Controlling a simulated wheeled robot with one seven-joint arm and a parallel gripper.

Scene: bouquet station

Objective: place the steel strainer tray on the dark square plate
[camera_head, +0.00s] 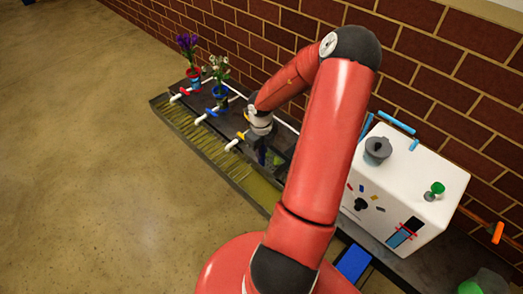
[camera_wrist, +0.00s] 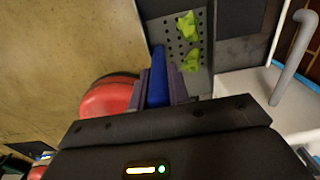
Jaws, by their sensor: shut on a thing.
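The steel strainer tray (camera_wrist: 173,32) is a grey perforated sheet with yellow-green pieces on it, in the upper middle of the wrist view. My gripper (camera_wrist: 160,88) is shut on its blue handle (camera_wrist: 158,72), between the two fingers. A dark flat shape (camera_wrist: 240,16) lies just right of the tray and looks like the dark square plate; its far edge is cut off. In the head view my gripper (camera_head: 262,152) is low over the dark bench, and the tray is mostly hidden there. I cannot tell whether the tray touches anything below.
Purple flowers (camera_head: 187,44) and white flowers (camera_head: 219,68) stand in pots left of my gripper, near several white pipes with coloured handles. A white box (camera_head: 405,180) with a grey cup (camera_head: 378,148) on top stands to the right. A brick wall runs behind; open floor lies left.

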